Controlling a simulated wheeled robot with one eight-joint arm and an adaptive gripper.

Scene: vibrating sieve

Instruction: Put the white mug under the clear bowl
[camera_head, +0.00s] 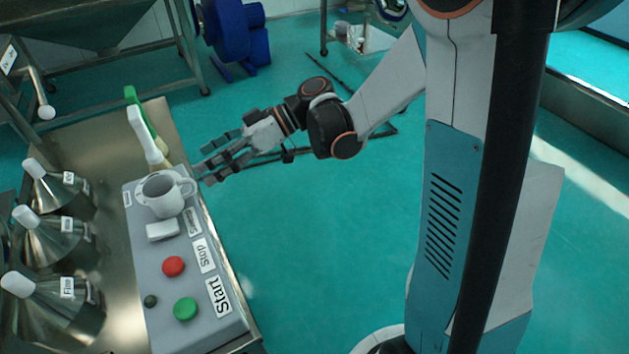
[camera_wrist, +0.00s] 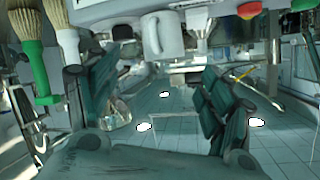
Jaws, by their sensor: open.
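The white mug (camera_head: 162,198) stands upright on the grey control panel (camera_head: 142,262), near its far end. It also shows in the wrist view (camera_wrist: 163,36), at the top between the fingers. My gripper (camera_head: 206,160) is open and empty, just beyond the panel's right edge, up and to the right of the mug and apart from it. Its two fingers stand wide apart in the wrist view (camera_wrist: 158,95). I cannot pick out the clear bowl with certainty in either view.
The panel has a red button (camera_head: 173,266) and a green button (camera_head: 185,309). Brushes with white and green handles (camera_head: 138,118) lie beyond the mug. Several labelled metal funnels (camera_head: 55,245) line the left. Open teal floor (camera_head: 310,240) is right of the table.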

